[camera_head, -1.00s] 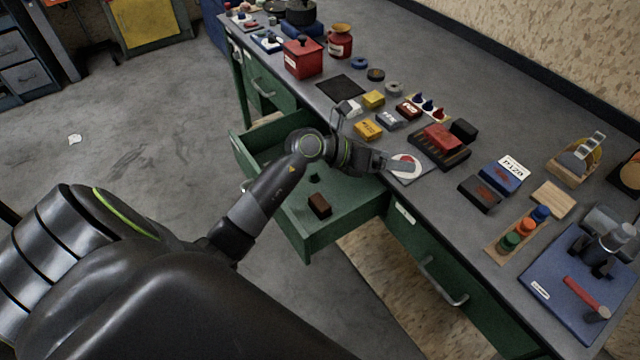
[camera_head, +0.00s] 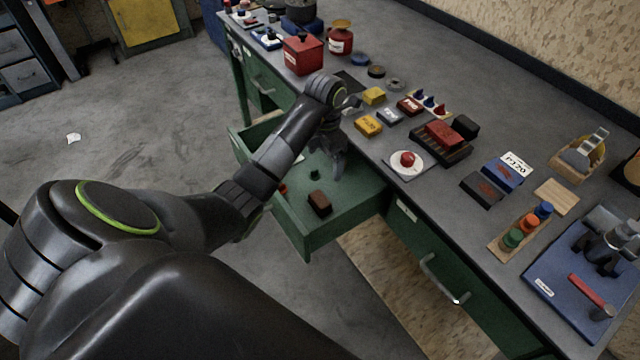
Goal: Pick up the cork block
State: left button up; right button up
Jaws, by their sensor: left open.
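A brown block (camera_head: 319,202) lies in the open green drawer (camera_head: 352,207), towards its front. A paler tan block (camera_head: 556,196) lies on the bench top at the right. I cannot tell by looks alone which is the cork block. My left gripper (camera_head: 339,176) points down into the drawer, behind and to the right of the brown block and apart from it. It is open, with nothing seen between its fingers. My left forearm hides part of the drawer. My right gripper is not in view.
The drawer also holds a small dark green piece (camera_head: 314,174) and a red piece (camera_head: 283,188) near its left wall. The bench edge stands close to my left wrist. A white disc (camera_head: 394,164) with a red round thing (camera_head: 407,158) sits near that edge.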

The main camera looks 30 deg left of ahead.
pick_arm(q)
jog(key=b, duration=1)
send_near(322, 197)
jog(key=f, duration=0.5)
jog(key=shift+w+d+f, duration=0.1)
jog(key=shift+w+f, duration=0.1)
jog(key=shift+w, duration=0.1)
jog(key=f, duration=0.2)
jog(key=s+f+p, duration=0.1)
jog(key=f, duration=0.1)
jog(key=shift+w+f, duration=0.15)
jog(key=shift+f, duration=0.4)
jog(key=c, duration=1.1)
jog(key=shift+r, duration=0.2)
jog(key=shift+r, duration=0.35)
notch_tip(322, 197, up, 3)
jog(key=shift+r, duration=0.2)
notch_tip(322, 197, up, 4)
jog(key=p, duration=0.3)
jog(key=shift+r, duration=0.2)
jog(key=shift+r+p, duration=0.65)
jog(key=shift+p, duration=0.05)
